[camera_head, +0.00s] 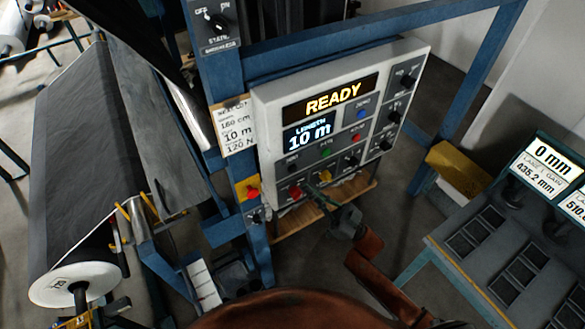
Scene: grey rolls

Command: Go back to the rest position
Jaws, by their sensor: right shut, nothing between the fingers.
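My right gripper (313,192) is shut and empty. Its fingertips are in front of the lower edge of the white control panel (262,105), near its bottom row of buttons. I cannot tell whether they touch the panel. The panel's upper display (332,98) reads "READY" and the one below it (308,133) reads "LENGTH 10 m". A red button (295,192) and a yellow button (325,176) are close to the fingertips. My right arm comes in from the lower right. My left gripper is not in view.
A blue frame (258,262) carries the panel. A large dark grey roll (75,150) stands at left. A yellow box (455,168) is behind at right. A blue-edged table (450,262) with dark trays and measuring displays (546,166) stands at right. A wooden shelf (345,200) is under the panel.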

